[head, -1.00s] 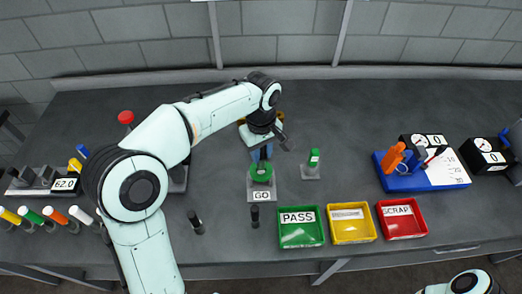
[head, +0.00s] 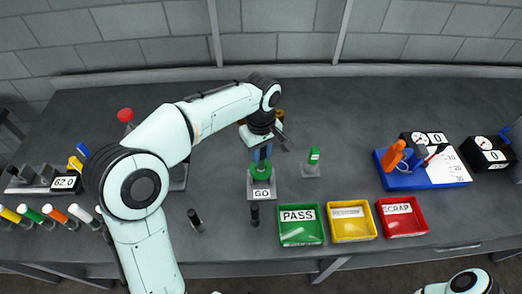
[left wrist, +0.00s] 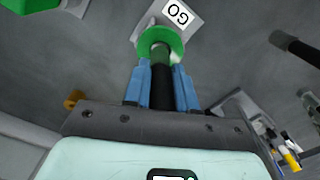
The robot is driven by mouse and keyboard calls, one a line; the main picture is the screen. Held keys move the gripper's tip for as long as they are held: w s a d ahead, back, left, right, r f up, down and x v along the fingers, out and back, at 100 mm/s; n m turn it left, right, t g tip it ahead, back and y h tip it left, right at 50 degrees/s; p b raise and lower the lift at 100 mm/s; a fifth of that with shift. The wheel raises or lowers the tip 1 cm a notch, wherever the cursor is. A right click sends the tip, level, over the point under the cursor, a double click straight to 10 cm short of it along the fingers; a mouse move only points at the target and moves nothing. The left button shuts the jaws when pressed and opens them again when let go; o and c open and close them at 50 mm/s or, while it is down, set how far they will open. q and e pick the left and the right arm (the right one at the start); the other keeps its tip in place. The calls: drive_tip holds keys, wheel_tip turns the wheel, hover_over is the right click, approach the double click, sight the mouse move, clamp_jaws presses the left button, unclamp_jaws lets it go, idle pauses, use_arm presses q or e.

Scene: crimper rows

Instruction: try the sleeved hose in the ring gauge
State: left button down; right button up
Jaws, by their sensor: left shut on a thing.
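My left gripper (head: 262,153) is shut on the hose, a dark upright piece between its blue fingers. In the left wrist view the hose (left wrist: 162,78) runs from between the fingers to the green ring gauge (left wrist: 176,43). The green ring gauge (head: 261,171) stands on a grey base marked GO. The hose end overlaps the ring's opening in the left wrist view, with a dark green part there; I cannot tell how deep it sits. The fingers hide part of the hose. My right gripper is out of view.
Green PASS (head: 301,239), yellow (head: 351,236) and red SCRAP (head: 402,230) bins stand at the front. A second green-topped stand (head: 313,157) is right of the gauge. Dark upright pieces (head: 195,220) stand near the front. A blue tray (head: 400,180) sits at right.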

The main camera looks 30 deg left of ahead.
sight(261, 161)
use_arm(q)
drive_tip(key=shift+f+b, duration=1.1)
drive_tip(key=shift+f, duration=1.1)
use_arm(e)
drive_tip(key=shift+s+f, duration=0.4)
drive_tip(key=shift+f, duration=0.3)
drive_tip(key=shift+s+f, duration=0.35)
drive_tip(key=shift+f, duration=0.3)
use_arm(q)
drive_tip(key=shift+r, duration=0.15)
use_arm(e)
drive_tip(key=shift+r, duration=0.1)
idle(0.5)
use_arm(q)
drive_tip(key=shift+r+p, duration=1.5)
drive_tip(key=shift+r, duration=0.7)
drive_tip(key=shift+r+p, duration=1.25)
drive_tip(key=shift+r, duration=0.95)
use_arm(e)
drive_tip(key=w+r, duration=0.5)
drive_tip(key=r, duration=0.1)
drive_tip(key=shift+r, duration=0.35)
